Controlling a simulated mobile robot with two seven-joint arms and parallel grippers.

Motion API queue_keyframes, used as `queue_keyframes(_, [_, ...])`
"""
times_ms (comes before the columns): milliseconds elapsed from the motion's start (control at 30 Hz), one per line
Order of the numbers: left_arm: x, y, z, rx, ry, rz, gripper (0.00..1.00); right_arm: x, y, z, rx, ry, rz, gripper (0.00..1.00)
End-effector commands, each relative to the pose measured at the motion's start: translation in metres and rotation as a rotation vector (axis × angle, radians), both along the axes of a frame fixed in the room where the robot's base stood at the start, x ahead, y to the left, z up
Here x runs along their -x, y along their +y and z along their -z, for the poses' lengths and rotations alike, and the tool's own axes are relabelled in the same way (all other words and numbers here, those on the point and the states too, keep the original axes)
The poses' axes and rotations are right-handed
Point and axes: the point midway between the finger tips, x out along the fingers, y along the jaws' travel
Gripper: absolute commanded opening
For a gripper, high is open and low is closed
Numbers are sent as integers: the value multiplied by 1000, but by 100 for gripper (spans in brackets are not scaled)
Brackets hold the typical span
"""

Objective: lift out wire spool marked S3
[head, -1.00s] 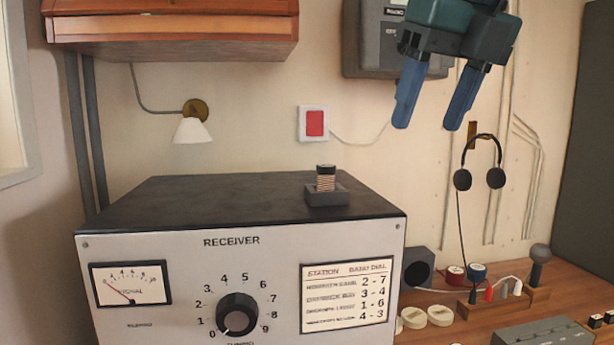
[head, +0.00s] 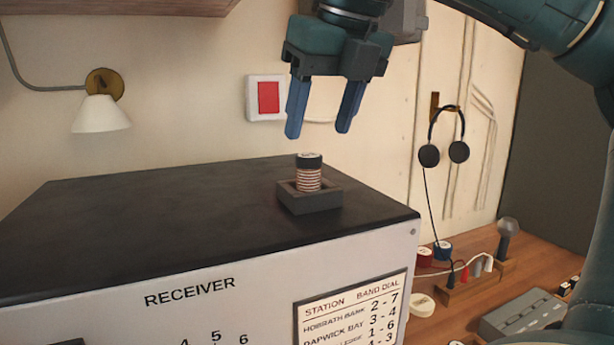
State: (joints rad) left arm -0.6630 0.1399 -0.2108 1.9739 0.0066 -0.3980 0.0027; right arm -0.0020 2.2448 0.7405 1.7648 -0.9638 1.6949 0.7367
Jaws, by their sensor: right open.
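A wire spool (head: 309,173) with a black top and copper-coloured windings stands upright in a small dark square holder (head: 311,205) on top of the receiver. Its marking is too small to read. My right gripper (head: 322,136) is open and empty, with its blue fingers pointing down. In the picture it is just above the spool, apart from it. My left gripper is not in view.
The receiver (head: 170,215) has a broad, clear black top. Behind it the wall carries a lamp (head: 101,113), a red-and-white switch box (head: 268,98) and headphones (head: 444,140). A wooden desk (head: 462,305) with several small items lies to the right.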

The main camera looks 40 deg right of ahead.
Motion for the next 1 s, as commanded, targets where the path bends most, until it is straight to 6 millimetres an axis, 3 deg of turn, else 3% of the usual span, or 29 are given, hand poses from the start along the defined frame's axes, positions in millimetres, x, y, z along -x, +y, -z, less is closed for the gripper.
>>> queue_keyframes(267, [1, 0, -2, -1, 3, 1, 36, -8, -1, 22, 0, 1, -2, 58])
queue_keyframes(600, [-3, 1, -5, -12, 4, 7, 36, -20, -3, 63, -1, 0, 0, 58])
queue_keyframes(867, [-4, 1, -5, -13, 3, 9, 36, -21, -3, 65, 0, -2, 1, 57])
queue_keyframes(1000, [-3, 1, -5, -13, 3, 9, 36, -21, -3, 65, 0, -1, 1, 45])
